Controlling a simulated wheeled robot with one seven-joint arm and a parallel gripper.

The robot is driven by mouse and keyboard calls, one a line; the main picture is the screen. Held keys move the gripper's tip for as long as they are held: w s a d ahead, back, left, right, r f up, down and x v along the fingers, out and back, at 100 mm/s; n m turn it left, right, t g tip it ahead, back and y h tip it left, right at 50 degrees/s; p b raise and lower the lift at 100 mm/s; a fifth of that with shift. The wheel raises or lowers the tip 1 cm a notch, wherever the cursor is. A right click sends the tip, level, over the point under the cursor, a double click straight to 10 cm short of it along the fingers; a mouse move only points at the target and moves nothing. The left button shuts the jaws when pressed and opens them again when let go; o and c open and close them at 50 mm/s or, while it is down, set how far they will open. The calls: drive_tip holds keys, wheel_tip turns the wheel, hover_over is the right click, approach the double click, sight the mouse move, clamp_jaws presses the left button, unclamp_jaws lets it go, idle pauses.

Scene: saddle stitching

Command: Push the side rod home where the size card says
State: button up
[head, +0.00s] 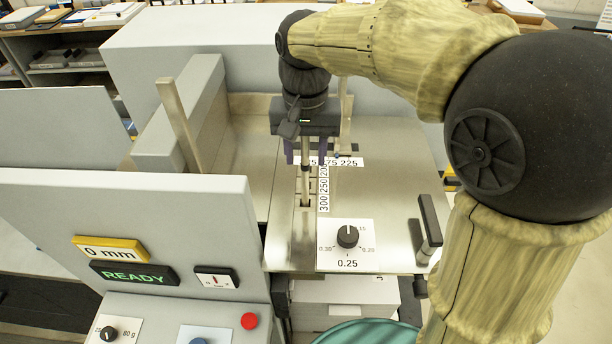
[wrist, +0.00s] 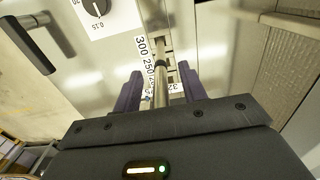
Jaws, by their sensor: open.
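A metal rod (head: 305,172) stands upright in a slot in the steel table, beside a column of numbers (head: 323,190) reading 300, 250, 200. My gripper (head: 304,155) points down over it, its two purple fingers open on either side of the rod. In the wrist view the rod (wrist: 159,75) runs between the open fingers (wrist: 160,88), with gaps beside it. A second strip of numbers (head: 345,162) crosses behind, partly hidden by my gripper; 175 and 225 show. Another upright bar (head: 346,115) stands behind on the right. I cannot make out a size card.
A dial on a white plate (head: 347,236) and a black handle (head: 430,220) sit on the table's right. Front left, a grey panel carries a yellow "0 mm" plate (head: 110,248) and a green READY display (head: 134,274). A slanted bar (head: 178,122) stands left.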

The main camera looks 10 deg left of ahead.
drive_tip(key=shift+w, duration=0.1)
clamp_jaws()
drive_tip(key=shift+a, duration=0.1)
drive_tip(key=shift+r, duration=0.25)
wheel_tip(320, 180, up, 10)
drive_tip(key=shift+f+b, duration=0.2)
drive_tip(key=shift+b, duration=0.35)
